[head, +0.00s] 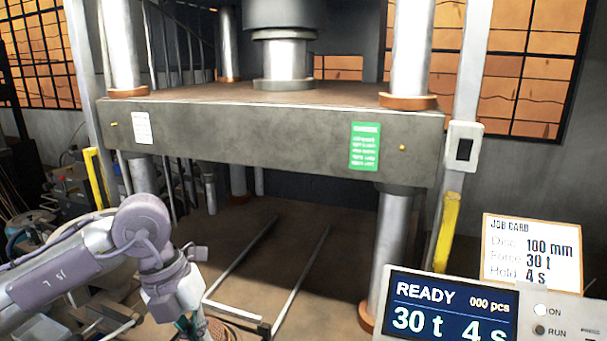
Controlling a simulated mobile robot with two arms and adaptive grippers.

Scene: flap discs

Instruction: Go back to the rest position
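My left arm comes in from the left, with its wrist bent down in front of the press. My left gripper (196,328) is at the bottom edge of the head view, low and left of the press. Its fingertips are cut off or too small to make out, so I cannot tell whether it is open or shut or holds anything. A ribbed brown round thing (222,331) shows beside it, partly cut off. My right arm and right gripper are not in view.
The press's thick grey table (270,138) spans the middle between steel columns. Metal rails (300,281) lie below it. At the lower right stand a control panel with a screen (448,308) reading READY, 30 t, 4 s, and a job card (532,252). Clutter fills the left.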

